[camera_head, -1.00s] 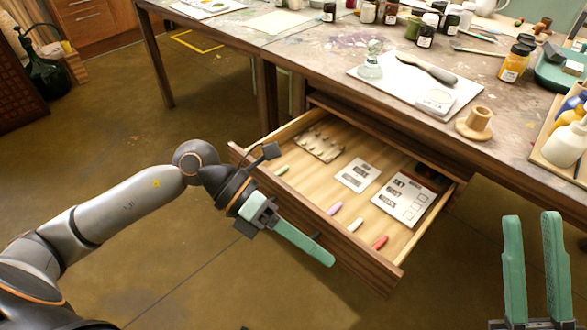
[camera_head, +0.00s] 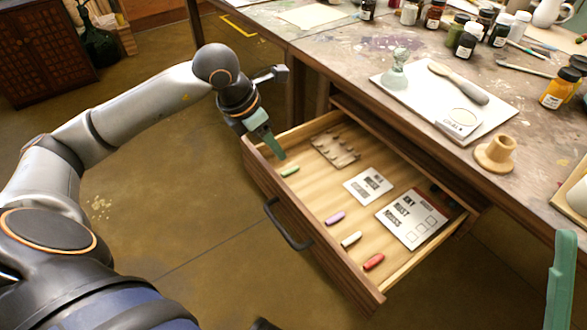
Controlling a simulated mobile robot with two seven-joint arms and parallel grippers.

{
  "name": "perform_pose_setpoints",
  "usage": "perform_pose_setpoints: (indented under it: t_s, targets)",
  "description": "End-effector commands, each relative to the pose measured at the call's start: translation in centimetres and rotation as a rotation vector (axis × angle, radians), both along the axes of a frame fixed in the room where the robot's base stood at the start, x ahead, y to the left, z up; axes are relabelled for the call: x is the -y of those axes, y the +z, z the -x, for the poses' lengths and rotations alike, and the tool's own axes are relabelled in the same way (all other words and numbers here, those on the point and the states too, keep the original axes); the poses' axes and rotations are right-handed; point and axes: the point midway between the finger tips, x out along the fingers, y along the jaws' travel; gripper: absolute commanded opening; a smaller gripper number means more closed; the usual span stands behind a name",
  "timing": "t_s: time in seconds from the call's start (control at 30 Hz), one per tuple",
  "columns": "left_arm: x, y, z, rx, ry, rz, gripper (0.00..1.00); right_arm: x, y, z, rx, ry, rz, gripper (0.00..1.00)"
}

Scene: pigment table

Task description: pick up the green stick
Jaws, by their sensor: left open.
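The green stick (camera_head: 290,171) lies on the floor of the open wooden drawer (camera_head: 395,268), near its left end and close to the front panel. My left gripper (camera_head: 278,154) has green fingers that point down over the left end of the drawer. Its fingertips are just above and left of the green stick and seem apart from it. The gripper is open and holds nothing. The fingers overlap in this view, so the gap between them is hidden. One green finger of my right gripper (camera_head: 562,280) shows at the lower right edge; the rest is out of frame.
The drawer also holds a purple stick (camera_head: 335,218), a cream stick (camera_head: 351,239), a red stick (camera_head: 374,262), a notched wooden rack (camera_head: 336,151) and printed cards (camera_head: 411,217). The tabletop (camera_head: 340,50) overhangs the drawer's back. A dark handle (camera_head: 287,226) sticks out from its front.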

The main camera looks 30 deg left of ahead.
Motion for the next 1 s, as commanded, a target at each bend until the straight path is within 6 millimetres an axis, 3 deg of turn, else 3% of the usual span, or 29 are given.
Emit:
perform_pose_setpoints:
  t_s: [0.03, 0.13, 0.47, 0.7, 1.0]
  targets:
    - [0.3, -1.4, -0.4, -0.002, -0.001, 0.005, 0.52, 0.0, -0.7, 0.0, -0.005, 0.004, -0.006, 0.28]
    - [0.5, -3.0, -0.9, -0.003, -0.002, 0.004, 0.52, -0.1, -1.3, -0.1, -0.016, 0.011, -0.013, 0.28]
    - [0.9, -5.3, -1.9, -0.002, -0.003, 0.004, 0.52, -0.4, -2.4, 0.0, -0.024, 0.022, 0.0, 0.28]
    - [1.1, -8.7, -3.1, -0.002, -0.002, 0.005, 0.52, -0.7, -4.3, 0.0, -0.022, 0.016, 0.019, 0.28]
    - [1.2, -9.3, -3.5, -0.001, -0.002, 0.002, 0.52, -0.7, -4.4, -0.1, -0.024, 0.013, 0.018, 0.28]
